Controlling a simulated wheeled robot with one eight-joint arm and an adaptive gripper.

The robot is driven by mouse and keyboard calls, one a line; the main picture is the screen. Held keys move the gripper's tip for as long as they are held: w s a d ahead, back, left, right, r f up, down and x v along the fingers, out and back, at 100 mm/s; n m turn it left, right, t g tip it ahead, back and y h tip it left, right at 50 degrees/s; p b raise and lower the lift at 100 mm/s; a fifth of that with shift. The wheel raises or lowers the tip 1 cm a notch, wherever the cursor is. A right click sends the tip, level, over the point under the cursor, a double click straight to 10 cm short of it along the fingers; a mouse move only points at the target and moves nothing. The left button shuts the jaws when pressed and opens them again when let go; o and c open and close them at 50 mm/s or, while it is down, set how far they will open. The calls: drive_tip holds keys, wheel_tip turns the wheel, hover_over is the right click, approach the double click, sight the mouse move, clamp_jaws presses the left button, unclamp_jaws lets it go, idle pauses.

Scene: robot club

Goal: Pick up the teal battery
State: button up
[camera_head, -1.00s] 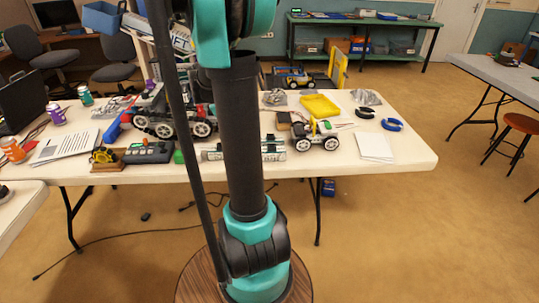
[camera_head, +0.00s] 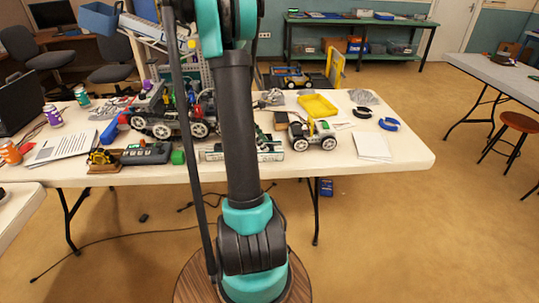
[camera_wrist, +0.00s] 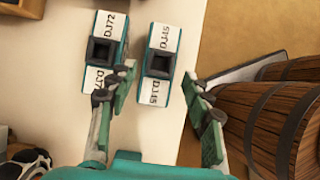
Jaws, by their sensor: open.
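Two teal batteries with white labels and dark square middles lie side by side on the white table (camera_wrist: 52,95) in the wrist view. The left battery (camera_wrist: 97,78) reads DJ72; the right battery (camera_wrist: 162,38) seems to read DJ15. My gripper (camera_wrist: 160,78) is open and empty. Its left finger overlaps the lower right side of the left battery in the picture. The right battery appears between the fingers, its far end past the tips. I cannot tell the height of the fingers above the table.
The table edge runs just right of the right battery. White paper (camera_head: 373,147) lies at the right.

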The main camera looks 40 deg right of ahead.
sight(270, 151)
drive_tip(key=shift+x, duration=2.95)
drive_tip(key=shift+w, duration=0.1)
clamp_jaws()
